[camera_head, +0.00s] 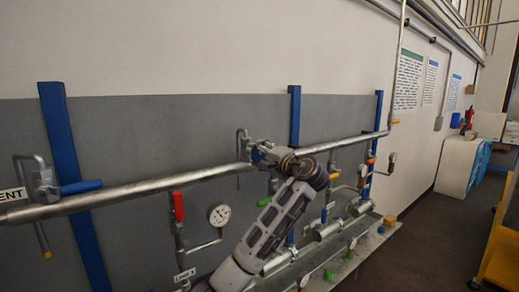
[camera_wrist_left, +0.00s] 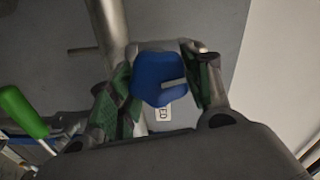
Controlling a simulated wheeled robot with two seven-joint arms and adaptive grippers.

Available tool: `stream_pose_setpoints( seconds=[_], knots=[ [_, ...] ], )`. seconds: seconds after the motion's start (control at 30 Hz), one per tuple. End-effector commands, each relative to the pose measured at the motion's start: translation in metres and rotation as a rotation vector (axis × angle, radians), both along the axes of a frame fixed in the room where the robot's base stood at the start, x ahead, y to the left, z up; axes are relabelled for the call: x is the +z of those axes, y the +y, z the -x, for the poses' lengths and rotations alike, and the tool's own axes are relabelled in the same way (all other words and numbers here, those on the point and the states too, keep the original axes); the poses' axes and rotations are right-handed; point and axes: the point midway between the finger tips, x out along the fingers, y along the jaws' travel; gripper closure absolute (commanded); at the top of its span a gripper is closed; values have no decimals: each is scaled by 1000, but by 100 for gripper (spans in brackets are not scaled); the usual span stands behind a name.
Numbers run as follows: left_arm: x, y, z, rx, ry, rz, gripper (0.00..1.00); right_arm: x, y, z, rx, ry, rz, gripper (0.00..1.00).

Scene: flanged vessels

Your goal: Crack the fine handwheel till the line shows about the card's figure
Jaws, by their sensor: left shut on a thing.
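My left gripper (camera_head: 266,155) is at the pipe in the middle of the head view, its arm rising from below. In the left wrist view, my left gripper (camera_wrist_left: 164,68) has its green-padded fingers on either side of a blue handwheel (camera_wrist_left: 155,82) and is shut on it. A small label ending in "ED" (camera_wrist_left: 164,112) shows just below the handwheel. In the head view the handwheel is mostly hidden by the gripper. A round white gauge (camera_head: 220,215) is on the line to the left of my arm; its reading is too small to tell. My right gripper is not in view.
A long steel pipe (camera_head: 130,194) runs across the grey panel. A red-handled valve (camera_head: 178,206) and a blue-handled valve (camera_head: 80,187) are at left. Several small valves and gauges stand right of my arm. Posters (camera_head: 409,80) hang on the wall.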

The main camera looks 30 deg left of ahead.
Motion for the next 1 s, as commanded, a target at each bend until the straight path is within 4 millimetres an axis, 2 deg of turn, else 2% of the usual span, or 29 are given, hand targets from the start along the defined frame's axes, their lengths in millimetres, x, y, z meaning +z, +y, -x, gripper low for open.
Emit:
stream_pose_setpoints(
  seconds=[0.03,0.3,0.93,0.97,1.0],
  knots=[
    [1,-1,0,-1,33,-11,75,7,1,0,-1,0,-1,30],
    [0,0,0,0,163,-66,75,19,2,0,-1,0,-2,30],
    [-2,0,0,-1,217,-89,75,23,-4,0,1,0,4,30],
    [-2,0,0,-1,217,-89,50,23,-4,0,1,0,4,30],
    [-2,0,0,-1,217,-89,44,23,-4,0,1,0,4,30]
  ],
)
